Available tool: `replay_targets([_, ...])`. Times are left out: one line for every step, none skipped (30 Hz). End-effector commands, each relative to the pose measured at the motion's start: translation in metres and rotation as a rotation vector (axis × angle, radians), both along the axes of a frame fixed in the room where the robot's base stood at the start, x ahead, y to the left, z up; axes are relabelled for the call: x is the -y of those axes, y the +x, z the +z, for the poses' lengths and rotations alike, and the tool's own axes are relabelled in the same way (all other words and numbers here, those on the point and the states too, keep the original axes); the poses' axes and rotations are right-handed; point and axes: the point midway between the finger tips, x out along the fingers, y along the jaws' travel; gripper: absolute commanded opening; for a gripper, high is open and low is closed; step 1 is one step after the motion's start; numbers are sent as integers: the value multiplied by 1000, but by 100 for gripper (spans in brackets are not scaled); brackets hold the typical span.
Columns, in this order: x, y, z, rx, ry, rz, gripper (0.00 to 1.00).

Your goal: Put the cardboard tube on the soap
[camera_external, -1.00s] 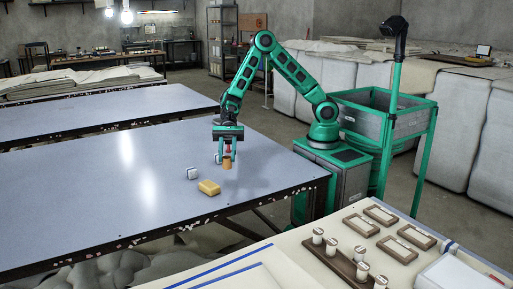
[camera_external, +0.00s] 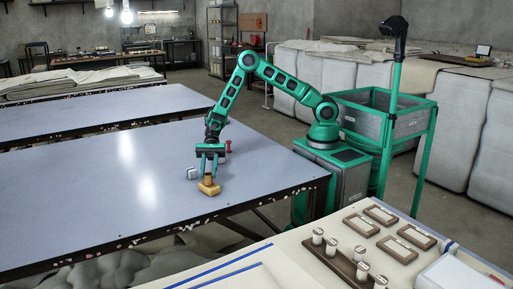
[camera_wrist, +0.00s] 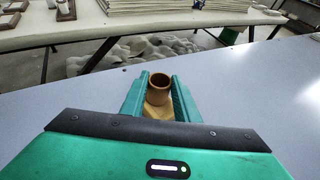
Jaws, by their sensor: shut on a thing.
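The cardboard tube (camera_external: 208,180) is a short brown upright cylinder, and my gripper (camera_external: 209,175) is shut on it. In the wrist view the tube (camera_wrist: 159,88) shows its open top between the two green fingers of my gripper (camera_wrist: 160,95). The soap (camera_external: 209,190) is a yellow-tan block on the blue-grey table, directly under the tube. Part of the soap (camera_wrist: 155,111) shows below the tube in the wrist view. The tube's lower end is at the soap's top; I cannot tell whether it touches or hovers just above.
A small white-grey block (camera_external: 193,173) lies on the table just left of the gripper. A red object (camera_external: 228,147) stands behind, to the right. The table (camera_external: 110,200) is clear to the left. Its front edge is close to the soap.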

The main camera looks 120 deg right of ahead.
Motion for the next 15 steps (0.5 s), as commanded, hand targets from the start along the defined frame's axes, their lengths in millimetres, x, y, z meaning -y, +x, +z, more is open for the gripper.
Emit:
replay_targets([0,0,-2,1,0,0,8])
replay_targets([0,0,-2,1,0,0,8])
replay_targets([0,0,-2,2,-1,1,8])
replay_targets([0,0,-2,2,-1,1,8])
replay_targets([0,0,-2,2,-1,1,8])
replay_targets([0,0,-2,2,-1,1,8])
replay_targets([0,0,-2,1,0,0,8])
replay_targets([0,0,-2,1,0,0,8])
replay_targets([0,0,-3,1,0,0,8])
replay_targets([0,0,-4,1,0,0,8])
replay_targets([0,0,-4,1,0,0,30])
replay_targets([0,0,-4,1,0,0,40])
replay_targets([0,0,-4,1,0,0,47])
replay_targets([0,0,-4,1,0,0,47])
replay_targets([0,0,-4,1,0,0,47])
